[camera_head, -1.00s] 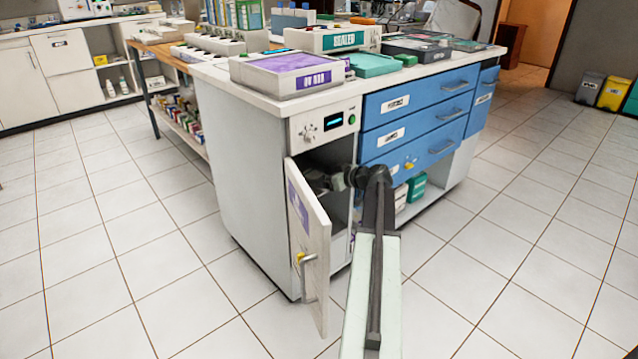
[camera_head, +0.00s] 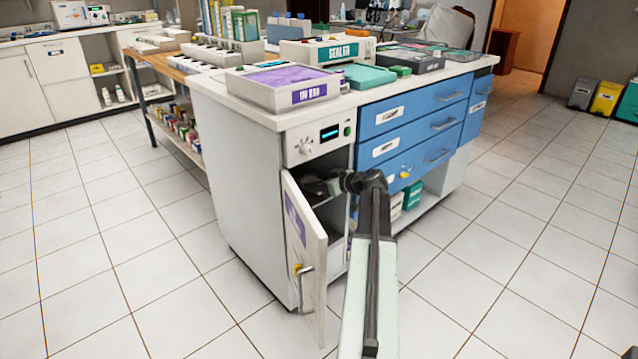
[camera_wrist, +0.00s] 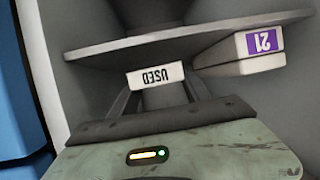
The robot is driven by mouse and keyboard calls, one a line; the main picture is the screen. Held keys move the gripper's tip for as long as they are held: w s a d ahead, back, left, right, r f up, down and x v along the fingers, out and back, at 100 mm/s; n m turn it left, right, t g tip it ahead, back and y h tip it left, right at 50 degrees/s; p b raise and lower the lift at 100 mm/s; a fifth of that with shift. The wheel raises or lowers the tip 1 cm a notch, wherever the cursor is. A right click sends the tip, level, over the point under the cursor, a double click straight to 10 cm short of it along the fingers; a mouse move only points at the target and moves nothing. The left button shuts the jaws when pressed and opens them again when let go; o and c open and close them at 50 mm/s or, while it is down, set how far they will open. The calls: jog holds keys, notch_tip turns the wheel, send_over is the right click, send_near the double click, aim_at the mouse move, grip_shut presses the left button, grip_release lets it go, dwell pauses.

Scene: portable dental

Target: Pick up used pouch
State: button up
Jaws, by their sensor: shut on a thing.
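The used pouch (camera_wrist: 155,75) is a small pale packet whose "USED" label reads upside down in the wrist view. It sits between the fingers of my gripper (camera_wrist: 158,88), which is shut on it. In the head view my gripper (camera_head: 322,186) reaches through the open door into the cabinet; the pouch cannot be made out there.
The cabinet door (camera_head: 305,255) stands open to the left of my arm. A shelf (camera_wrist: 110,45) and a white box with a purple "21" label (camera_wrist: 238,52) are close to the pouch. Blue drawers (camera_head: 415,125) stand right of the opening. Floor in front is clear.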

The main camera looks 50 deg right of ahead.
notch_tip(320, 180, up, 2)
jog(key=shift+r+p, duration=0.1)
jog(key=shift+p, duration=0.5)
jog(key=s+d, duration=0.1)
jog(key=s, duration=1.7)
jog(key=shift+f, duration=0.25)
